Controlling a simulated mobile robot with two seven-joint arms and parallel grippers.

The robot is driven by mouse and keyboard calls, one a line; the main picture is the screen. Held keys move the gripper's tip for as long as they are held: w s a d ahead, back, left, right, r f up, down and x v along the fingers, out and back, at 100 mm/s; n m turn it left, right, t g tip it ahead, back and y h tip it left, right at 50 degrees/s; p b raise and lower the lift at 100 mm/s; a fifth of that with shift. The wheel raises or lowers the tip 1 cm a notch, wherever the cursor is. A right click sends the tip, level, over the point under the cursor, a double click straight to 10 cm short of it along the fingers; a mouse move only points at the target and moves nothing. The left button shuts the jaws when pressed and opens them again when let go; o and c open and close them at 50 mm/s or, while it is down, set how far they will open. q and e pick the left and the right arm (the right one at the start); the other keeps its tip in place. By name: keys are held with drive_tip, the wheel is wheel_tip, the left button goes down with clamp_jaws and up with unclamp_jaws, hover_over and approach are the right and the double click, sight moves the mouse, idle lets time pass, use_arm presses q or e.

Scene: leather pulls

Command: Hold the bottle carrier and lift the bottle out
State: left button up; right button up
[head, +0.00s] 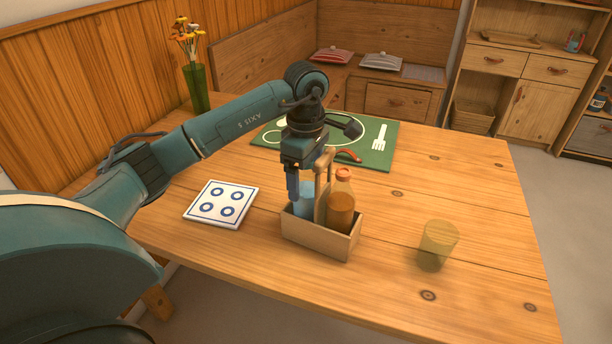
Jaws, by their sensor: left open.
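The wooden bottle carrier (312,237) stands upright on the table, with an upright handle (323,185) in its middle. A bottle (341,213) with brown-orange contents and an orange cap stands in its right part. A light blue thing (304,207), perhaps another bottle, stands in its left part, partly hidden by my gripper. My left gripper (305,188) points down over the left part of the carrier, beside the handle, with its fingers open around or in front of the blue thing's top. I cannot tell whether it touches anything. My right gripper is not in view.
A yellowish see-through cup (437,245) stands to the right. A white tile with blue rings (221,203) lies to the left. A green mat (376,157) with a fork print lies behind. A green vase of flowers (196,88) stands at the back left. The table's front right is clear.

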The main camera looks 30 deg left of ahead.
use_arm(q)
drive_tip(key=shift+f, duration=0.4)
drive_tip(key=shift+c, duration=0.2)
